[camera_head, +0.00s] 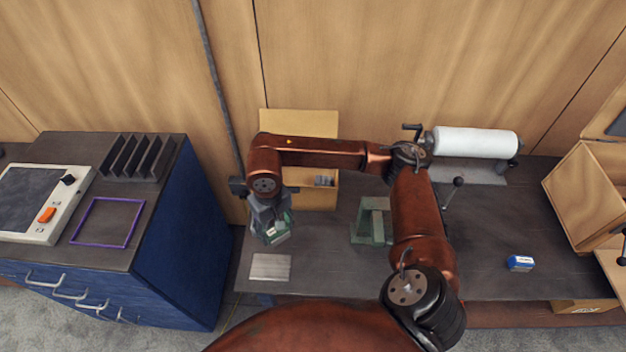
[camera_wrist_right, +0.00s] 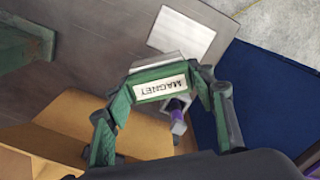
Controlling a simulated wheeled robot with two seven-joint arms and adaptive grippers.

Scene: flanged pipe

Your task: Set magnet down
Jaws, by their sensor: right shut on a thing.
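The magnet (camera_wrist_right: 160,88) is a green block with a white label reading MAGNET. My right gripper (camera_head: 275,230) is shut on it, and in the right wrist view the fingers (camera_wrist_right: 162,98) stand on both sides of the block. In the head view the green magnet (camera_head: 278,233) shows at the fingertips, above the left part of the dark bench (camera_head: 480,270). A pale flat plate (camera_head: 270,267) lies on the bench just in front of it and also shows in the wrist view (camera_wrist_right: 181,31). A grey and purple piece (camera_wrist_right: 177,118) shows beside the magnet. My left gripper is not in view.
An open cardboard box (camera_head: 299,123) stands behind the gripper. A green stand (camera_head: 373,225) is to the right. A blue cabinet (camera_head: 190,235) borders the bench on the left. A white roll (camera_head: 475,142) and small blue-white block (camera_head: 520,263) are farther right.

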